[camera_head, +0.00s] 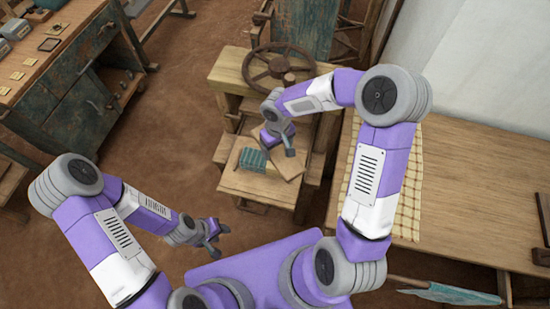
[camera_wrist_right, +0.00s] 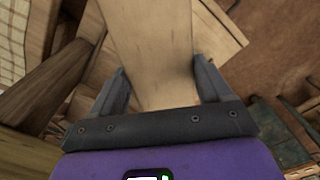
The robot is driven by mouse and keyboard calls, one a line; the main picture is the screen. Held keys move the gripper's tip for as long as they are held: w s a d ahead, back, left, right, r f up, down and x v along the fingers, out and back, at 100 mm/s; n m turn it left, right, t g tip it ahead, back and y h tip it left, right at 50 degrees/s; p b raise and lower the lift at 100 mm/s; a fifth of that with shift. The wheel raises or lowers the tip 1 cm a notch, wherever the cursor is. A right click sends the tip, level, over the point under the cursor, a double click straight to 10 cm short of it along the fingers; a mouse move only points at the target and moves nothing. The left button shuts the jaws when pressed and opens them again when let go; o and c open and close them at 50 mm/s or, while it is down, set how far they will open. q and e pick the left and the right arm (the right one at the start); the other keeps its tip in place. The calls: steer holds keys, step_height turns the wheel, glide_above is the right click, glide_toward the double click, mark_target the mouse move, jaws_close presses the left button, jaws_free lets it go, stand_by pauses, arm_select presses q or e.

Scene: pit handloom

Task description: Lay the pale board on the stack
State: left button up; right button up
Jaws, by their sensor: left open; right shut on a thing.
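My right gripper (camera_head: 279,146) is shut on a pale wooden board (camera_wrist_right: 150,45). In the right wrist view the board stands out between the two fingers (camera_wrist_right: 161,92) and away from the wrist. In the head view part of the pale board (camera_head: 291,167) shows below the gripper, over the wooden bench. A teal, ridged block that looks like a stack (camera_head: 252,160) sits just left of the gripper. Whether the board touches it cannot be told. My left gripper (camera_head: 217,237) is open and empty, low on the left over the floor.
A wooden handwheel (camera_head: 278,65) stands on the loom frame behind the bench (camera_head: 262,188). A long wooden table (camera_head: 480,190) with a checked cloth (camera_head: 411,205) is at the right. A worn workbench (camera_head: 70,85) stands at the left. Bare floor lies between.

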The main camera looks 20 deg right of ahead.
steer(key=w+a+n, duration=0.1)
steer(key=n, duration=0.1)
steer(key=w+f+n, duration=0.1)
steer(key=w+n, duration=0.1)
steer(key=n, duration=0.1)
steer(key=w+a+f+n, duration=0.1)
steer(key=w+n, duration=0.1)
steer(key=shift+a+n, duration=0.35)
steer(key=shift+n, duration=0.05)
steer(key=shift+w+f, duration=0.2)
steer(key=shift+f, duration=0.1)
glide_above(265, 161)
steer(key=shift+n, duration=0.3)
step_height(265, 161, down, 9)
steer(key=shift+r+b, duration=0.1)
steer(key=shift+b, duration=0.3)
steer(key=shift+w+d+f, duration=0.1)
steer(key=shift+w+f, duration=0.05)
steer(key=shift+f, duration=0.25)
steer(key=shift+f, duration=0.15)
steer(key=o, duration=1.1)
steer(key=shift+c, duration=0.2)
steer(key=shift+o, duration=0.2)
